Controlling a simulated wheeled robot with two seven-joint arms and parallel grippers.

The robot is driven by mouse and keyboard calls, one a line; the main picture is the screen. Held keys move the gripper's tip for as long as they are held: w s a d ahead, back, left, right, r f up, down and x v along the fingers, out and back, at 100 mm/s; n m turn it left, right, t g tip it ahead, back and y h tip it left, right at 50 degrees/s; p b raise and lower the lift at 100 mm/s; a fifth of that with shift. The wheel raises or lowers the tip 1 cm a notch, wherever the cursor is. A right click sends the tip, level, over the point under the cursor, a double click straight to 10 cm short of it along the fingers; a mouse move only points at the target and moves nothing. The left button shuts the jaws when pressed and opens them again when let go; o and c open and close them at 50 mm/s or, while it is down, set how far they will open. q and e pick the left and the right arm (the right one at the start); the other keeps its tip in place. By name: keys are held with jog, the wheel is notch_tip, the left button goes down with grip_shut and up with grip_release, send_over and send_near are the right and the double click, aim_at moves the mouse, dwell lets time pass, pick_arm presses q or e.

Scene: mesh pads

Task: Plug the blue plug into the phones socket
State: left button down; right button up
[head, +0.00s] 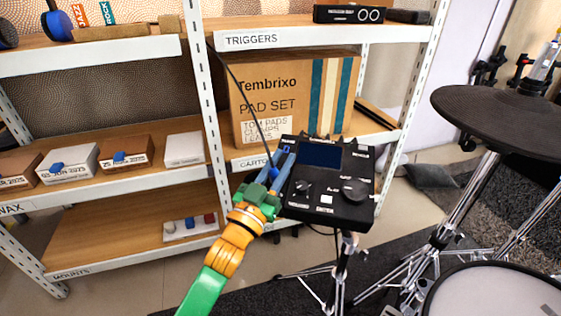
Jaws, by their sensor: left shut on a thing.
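The black drum module (325,188), with a dark blue screen and several knobs, stands on a chrome stand in the middle. My left gripper (283,163) is at the module's left edge, fingers pointing up and away. It is shut on the blue plug (273,172), which is small and mostly covered by the fingers. A thin black cable (248,105) runs from the plug up to the left, in front of the carton. The phones socket cannot be made out, and I cannot tell whether the plug touches the module. My right gripper is not in view.
A white shelf rack stands behind, with a large Tembrixo carton (290,95) just behind the module. Small boxes (125,152) lie on the left shelf. A black cymbal pad (495,118) and a mesh drum pad (495,292) are at the right.

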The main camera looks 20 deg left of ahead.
pick_arm(q)
jog(key=shift+w+f+b, duration=0.25)
jog(key=shift+f+b, duration=0.3)
jog(key=shift+f, duration=0.25)
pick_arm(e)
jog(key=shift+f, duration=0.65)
pick_arm(q)
jog(key=c, duration=0.7)
grip_release()
jog(key=shift+w, duration=0.1)
jog(key=shift+o, duration=0.2)
jog(key=p+v, duration=0.1)
jog(key=v, duration=0.6)
jog(key=shift+r, duration=0.1)
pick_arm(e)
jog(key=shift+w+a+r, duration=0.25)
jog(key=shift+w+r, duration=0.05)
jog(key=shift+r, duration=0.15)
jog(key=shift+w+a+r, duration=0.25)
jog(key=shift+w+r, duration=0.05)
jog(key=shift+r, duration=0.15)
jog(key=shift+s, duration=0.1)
